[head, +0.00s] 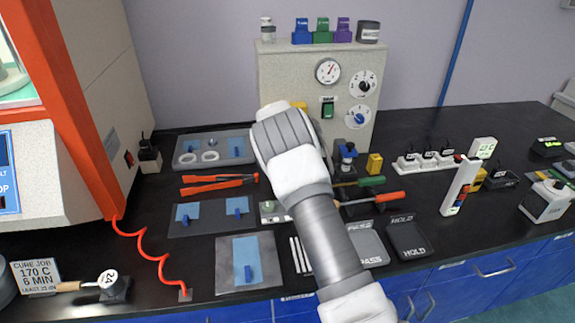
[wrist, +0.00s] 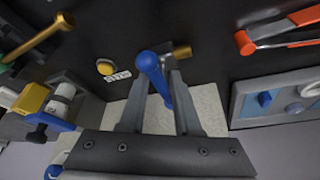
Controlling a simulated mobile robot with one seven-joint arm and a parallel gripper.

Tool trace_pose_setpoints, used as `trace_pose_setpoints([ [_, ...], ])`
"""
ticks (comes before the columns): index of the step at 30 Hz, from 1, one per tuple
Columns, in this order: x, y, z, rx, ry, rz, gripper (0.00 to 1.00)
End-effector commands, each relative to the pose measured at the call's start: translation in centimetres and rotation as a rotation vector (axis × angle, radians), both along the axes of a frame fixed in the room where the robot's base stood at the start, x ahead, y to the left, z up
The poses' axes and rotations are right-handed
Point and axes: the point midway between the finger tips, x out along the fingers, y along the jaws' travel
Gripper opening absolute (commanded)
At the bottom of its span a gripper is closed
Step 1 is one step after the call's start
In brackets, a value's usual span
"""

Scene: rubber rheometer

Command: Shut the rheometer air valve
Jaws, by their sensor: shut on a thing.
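The air valve appears in the wrist view as a blue lever handle (wrist: 153,72) with a brass fitting (wrist: 181,51) beside its upper end. My gripper (wrist: 160,88) has its two grey fingers on either side of the blue handle and is shut on it. In the head view my white and grey arm covers the valve and the fingertips, so the handle's contact and angle show only from the wrist. The rheometer's orange frame (head: 85,120) stands at the far left in the head view.
A beige gauge panel (head: 290,75) stands behind my arm. The grey tray (head: 185,160) and orange-handled pliers (head: 215,184) lie to the left. A yellow button (wrist: 105,67) with a label is near the handle. Screwdrivers (head: 372,198) lie to the right.

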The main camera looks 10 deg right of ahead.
Motion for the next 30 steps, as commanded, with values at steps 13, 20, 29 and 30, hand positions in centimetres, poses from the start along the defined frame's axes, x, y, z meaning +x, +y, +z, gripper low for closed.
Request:
trace_pose_setpoints([
  [13,-0.07,-1.02,0.07,-0.010,0.001,-0.084,0.00],
  [20,-0.08,-1.03,0.03,-0.011,0.001,-0.083,0.00],
  [29,-0.03,-0.71,0.03,-0.008,0.000,-0.078,0.66],
  [30,-0.02,-0.64,0.02,-0.007,-0.001,-0.077,0.66],
])
